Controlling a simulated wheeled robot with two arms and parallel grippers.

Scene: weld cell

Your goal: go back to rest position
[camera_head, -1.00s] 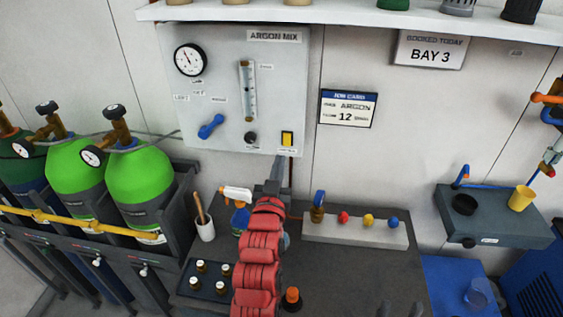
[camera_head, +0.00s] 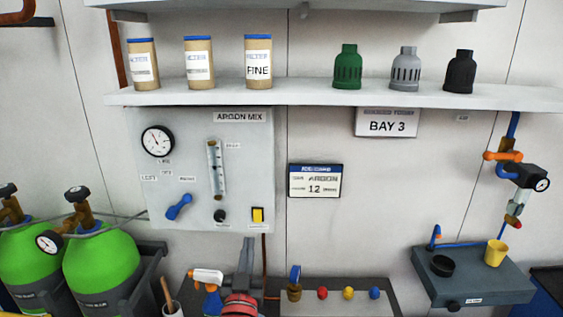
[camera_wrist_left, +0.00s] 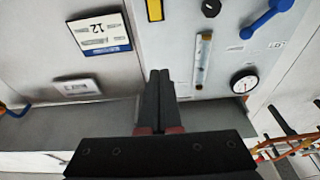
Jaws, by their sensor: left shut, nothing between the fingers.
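My left gripper (camera_head: 247,246) shows at the bottom of the head view, below the argon mix panel (camera_head: 160,215). Its dark fingers are together, point upward and hold nothing; my red arm is behind them at the frame's lower edge. In the left wrist view the shut fingers (camera_wrist_left: 160,76) stand in front of the wall, the panel and the job card (camera_wrist_left: 98,34). A gap between the fingers and the panel's yellow switch (camera_head: 257,215) shows in the head view. My right gripper is in neither view.
A shelf (camera_head: 300,94) with jars and nozzle cups runs above. Green gas cylinders (camera_head: 100,268) stand left. A spray bottle (camera_head: 210,280) is close beside my left gripper. A block with coloured knobs (camera_head: 335,300) lies right of it, and a grey bench unit (camera_head: 475,285) farther right.

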